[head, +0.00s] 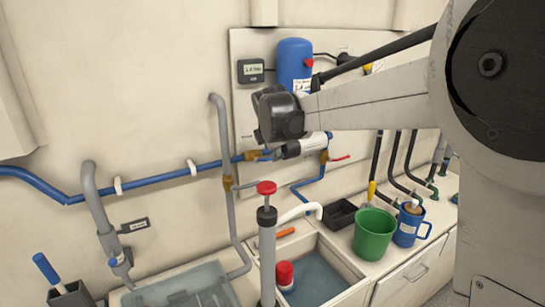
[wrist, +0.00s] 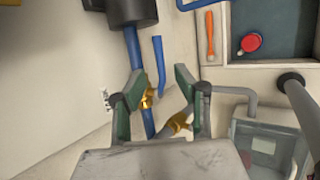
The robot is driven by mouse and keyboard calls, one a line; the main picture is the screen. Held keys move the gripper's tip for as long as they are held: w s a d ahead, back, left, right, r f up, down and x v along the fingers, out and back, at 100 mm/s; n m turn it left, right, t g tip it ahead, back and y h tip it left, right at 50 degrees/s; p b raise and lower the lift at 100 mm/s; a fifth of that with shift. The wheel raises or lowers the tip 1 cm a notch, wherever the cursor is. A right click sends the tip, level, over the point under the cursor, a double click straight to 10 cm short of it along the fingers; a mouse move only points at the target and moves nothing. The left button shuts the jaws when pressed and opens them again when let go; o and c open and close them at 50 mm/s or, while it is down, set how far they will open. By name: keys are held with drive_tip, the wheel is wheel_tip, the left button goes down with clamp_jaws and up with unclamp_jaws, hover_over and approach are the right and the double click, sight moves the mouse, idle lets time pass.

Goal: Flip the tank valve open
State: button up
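A brass valve (head: 251,155) sits on the blue pipe along the wall. In the wrist view the brass valve (wrist: 147,98) lies between my fingers, with a blue lever (wrist: 159,62) pointing up alongside the pipe. My gripper (wrist: 160,80) is open, its green-padded fingers apart on either side; contact with the lever is not clear. In the head view my dark wrist covers the area just above the valve, and the fingers cannot be made out. A second brass fitting (head: 228,183) is on the grey pipe. No label naming the tank valve is readable.
A white-and-dark cylinder (head: 300,147) sits on the blue pipe right of the valve, near a red lever (head: 340,158). A red-topped hand pump (head: 266,200) stands in front. Below are a clear tank (head: 185,290), a sink (head: 320,280) and a green bucket (head: 374,235).

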drive_tip(key=v, duration=0.6)
drive_tip(key=shift+r, duration=0.1)
drive_tip(key=s+d+f+m+b, duration=0.15)
drive_tip(key=s+d+m, duration=0.35)
drive_tip(key=s, duration=0.5)
drive_tip(key=s+d+f+m+b, duration=0.15)
drive_tip(key=s+d+m, duration=0.35)
drive_tip(key=s, duration=0.5)
drive_tip(key=s+d+f+m, duration=0.1)
drive_tip(key=s+f+m, duration=0.4)
drive_tip(key=s, duration=0.4)
drive_tip(key=s+d+f+m, duration=0.1)
drive_tip(key=s+f+m, duration=0.5)
drive_tip(key=s, duration=0.3)
drive_tip(key=shift+d+f+m+y+b, duration=0.2)
drive_tip(key=shift+d+m+y+b, duration=0.15)
drive_tip(key=shift+d+m+y, duration=0.05)
